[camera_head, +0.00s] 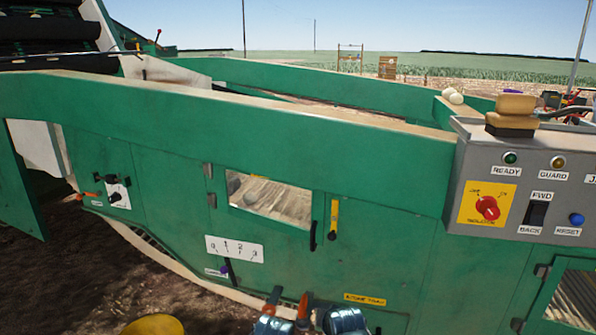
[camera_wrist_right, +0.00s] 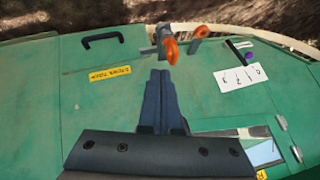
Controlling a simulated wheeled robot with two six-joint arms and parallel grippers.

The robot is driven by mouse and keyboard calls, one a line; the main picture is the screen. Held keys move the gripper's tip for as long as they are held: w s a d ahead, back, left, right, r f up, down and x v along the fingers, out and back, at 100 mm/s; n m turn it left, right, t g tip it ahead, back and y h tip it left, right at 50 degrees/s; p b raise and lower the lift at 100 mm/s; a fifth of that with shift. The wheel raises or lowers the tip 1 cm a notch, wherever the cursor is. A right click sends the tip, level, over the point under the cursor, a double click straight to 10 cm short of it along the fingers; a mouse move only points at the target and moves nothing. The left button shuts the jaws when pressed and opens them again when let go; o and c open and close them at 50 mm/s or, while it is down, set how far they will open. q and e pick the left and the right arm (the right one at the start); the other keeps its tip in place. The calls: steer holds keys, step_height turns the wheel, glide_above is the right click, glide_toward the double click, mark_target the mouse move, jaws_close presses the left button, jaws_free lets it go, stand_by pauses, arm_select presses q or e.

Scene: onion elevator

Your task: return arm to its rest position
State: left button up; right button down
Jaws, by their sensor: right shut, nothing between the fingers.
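My right gripper (camera_wrist_right: 160,85) shows in the right wrist view, with its two dark fingers side by side and touching. It is shut and holds nothing. Its fingertips point toward a grey fitting (camera_wrist_right: 149,46) with an orange handle (camera_wrist_right: 170,50) on the green panel. Whether they touch it I cannot tell. A second orange handle (camera_wrist_right: 200,33) is beside it. In the head view I cannot clearly make out the right gripper. My left gripper is not in view.
The green machine side (camera_head: 150,115) fills the middle, with a window (camera_head: 268,198) and a numbered plate (camera_head: 234,249). A grey control box (camera_head: 462,155) with a red knob (camera_head: 487,207) stands at the right. Blue rounded parts (camera_head: 347,321) show at the bottom edge. Bare soil lies at lower left.

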steer(key=s+a+f+n+g+h, duration=0.15)
steer(key=s+n+g, duration=0.25)
steer(key=s, duration=0.5)
steer(key=s+a+f+n+g+h, duration=0.1)
steer(key=s+f+n+g, duration=0.2)
steer(key=s+n+g, duration=0.35)
step_height(320, 180, up, 38)
steer(key=s+m+t+p, duration=0.1)
steer(key=m+t+p, duration=0.1)
steer(key=p, duration=3.6)
steer(key=shift+s+f, duration=0.15)
